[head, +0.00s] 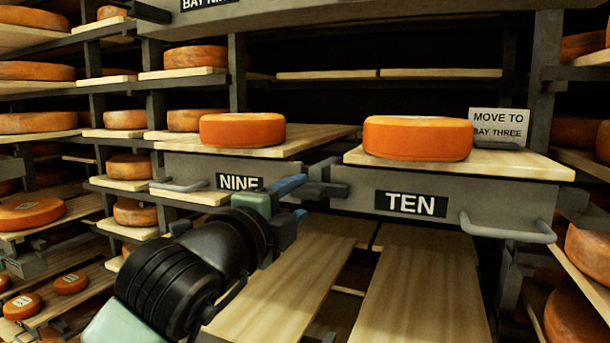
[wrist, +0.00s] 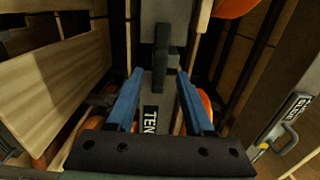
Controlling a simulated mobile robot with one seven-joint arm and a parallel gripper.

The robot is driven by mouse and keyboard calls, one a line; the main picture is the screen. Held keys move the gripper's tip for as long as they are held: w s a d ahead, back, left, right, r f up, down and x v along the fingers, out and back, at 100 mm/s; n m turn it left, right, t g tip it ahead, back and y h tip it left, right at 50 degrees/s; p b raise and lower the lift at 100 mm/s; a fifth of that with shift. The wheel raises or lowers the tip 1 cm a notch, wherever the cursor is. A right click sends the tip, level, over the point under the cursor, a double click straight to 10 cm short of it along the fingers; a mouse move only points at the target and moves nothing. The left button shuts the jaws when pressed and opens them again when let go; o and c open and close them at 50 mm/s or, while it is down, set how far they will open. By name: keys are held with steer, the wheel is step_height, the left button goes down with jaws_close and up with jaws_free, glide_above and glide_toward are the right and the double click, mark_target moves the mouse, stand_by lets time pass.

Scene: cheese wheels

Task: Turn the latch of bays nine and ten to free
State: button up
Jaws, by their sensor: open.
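The latch (head: 325,189) is a dark grey bar between the fronts of bay nine (head: 190,168) and bay ten (head: 455,195). It lies about level, reaching across the gap between the two fronts. My gripper (head: 303,196) is open, its blue fingers pointing at the latch from the left front. In the wrist view, turned on its side, the latch (wrist: 161,45) stands just beyond and between the fingertips (wrist: 160,75). Nothing is held. I cannot tell whether a finger touches the latch. My wrist hides part of bay nine's lower front.
An orange cheese wheel (head: 242,130) sits on bay nine's board and another (head: 418,138) on bay ten's. A sign reading MOVE TO BAY THREE (head: 498,128) stands behind ten's wheel. A grey handle (head: 508,233) juts from ten's front. Bare boards (head: 425,285) lie below.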

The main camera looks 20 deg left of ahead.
mark_target(304, 195)
steer(key=shift+w+p, duration=0.6)
steer(key=shift+w, duration=1.15)
jaws_close()
